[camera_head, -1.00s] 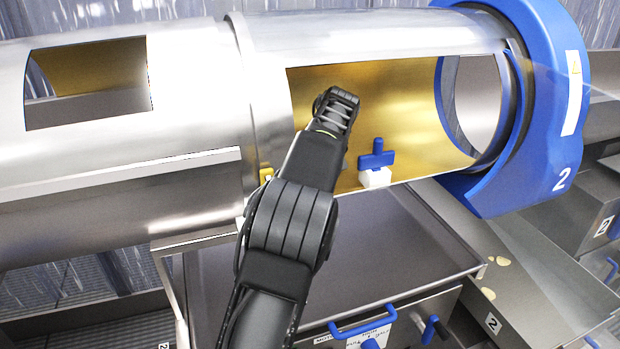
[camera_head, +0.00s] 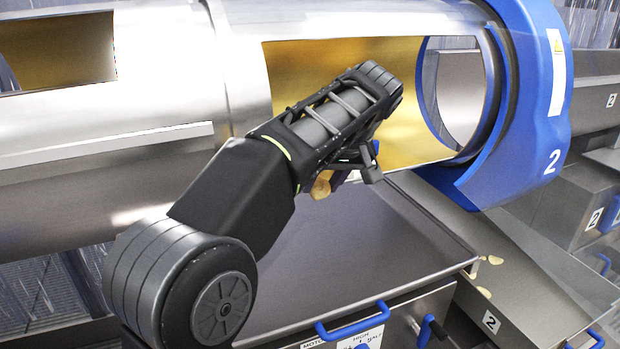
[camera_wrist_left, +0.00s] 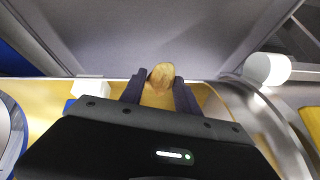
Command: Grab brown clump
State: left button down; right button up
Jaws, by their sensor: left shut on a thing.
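The brown clump (camera_head: 322,185) shows in the head view just below my left gripper, at the lower edge of the drum opening. In the left wrist view the brown clump (camera_wrist_left: 162,76) sits between the two dark fingertips of my left gripper (camera_wrist_left: 161,90). My left gripper is shut on it. In the head view most of the gripper's fingers and part of the clump are hidden behind my wrist. My right gripper is not in view.
The steel drum (camera_head: 165,70) has a gold inside and a blue end ring (camera_head: 545,100) marked 2. Below the opening is a grey metal tray (camera_head: 330,255) with blue handles. Pale chips (camera_head: 484,292) lie on a steel chute at the right.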

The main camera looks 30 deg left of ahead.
pick_arm(q)
jog(key=shift+s+d+r, duration=0.1)
jog(key=shift+s+d, duration=0.4)
jog(key=shift+d, duration=0.25)
